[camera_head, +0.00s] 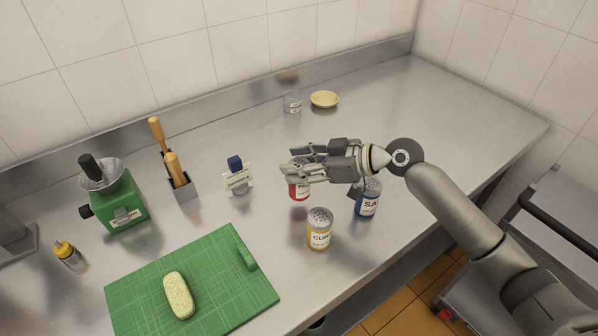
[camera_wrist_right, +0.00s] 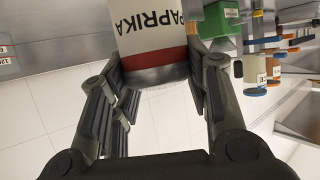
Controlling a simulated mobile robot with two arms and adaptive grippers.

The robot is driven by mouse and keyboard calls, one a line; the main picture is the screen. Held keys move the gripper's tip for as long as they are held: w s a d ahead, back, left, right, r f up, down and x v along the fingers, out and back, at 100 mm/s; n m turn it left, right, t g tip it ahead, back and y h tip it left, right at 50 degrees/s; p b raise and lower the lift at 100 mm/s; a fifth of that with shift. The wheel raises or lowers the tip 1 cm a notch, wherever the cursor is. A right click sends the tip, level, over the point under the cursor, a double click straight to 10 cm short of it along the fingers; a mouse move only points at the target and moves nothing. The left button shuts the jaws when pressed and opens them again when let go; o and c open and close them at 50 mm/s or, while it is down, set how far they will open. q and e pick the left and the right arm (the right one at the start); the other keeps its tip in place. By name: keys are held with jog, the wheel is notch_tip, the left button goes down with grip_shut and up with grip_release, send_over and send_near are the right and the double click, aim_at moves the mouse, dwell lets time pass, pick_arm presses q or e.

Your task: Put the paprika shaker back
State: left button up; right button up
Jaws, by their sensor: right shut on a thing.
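The paprika shaker (camera_head: 299,191), white with a red band, is between the fingers of my right gripper (camera_head: 291,167) near the middle of the counter. In the right wrist view, the shaker (camera_wrist_right: 157,32) shows its PAPRIKA label upside down, with the fingers on both sides of its grey end. The fingers hide part of it in the head view, and I cannot tell whether it touches the counter. A small white label stand with a blue clip (camera_head: 238,178) stands just left of it; its print is too small to read surely. My left gripper is not in view.
A yellow-labelled shaker (camera_head: 319,229) and a blue salt shaker (camera_head: 367,198) stand close by on the near side. A green cutting board (camera_head: 220,262) lies at front left. A glass (camera_head: 292,103) and a shallow bowl (camera_head: 324,99) stand at the back. The counter's right side is clear.

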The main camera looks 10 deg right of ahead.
jog(key=shift+w+f, duration=0.25)
jog(key=shift+f, duration=0.05)
notch_tip(320, 180, down, 2)
jog(key=shift+f+p, duration=0.1)
jog(key=shift+p, duration=0.65)
jog(key=shift+f, duration=0.35)
jog(key=shift+f, duration=0.2)
jog(key=o, duration=1.1)
jog(key=shift+c, duration=0.2)
jog(key=shift+r, duration=0.1)
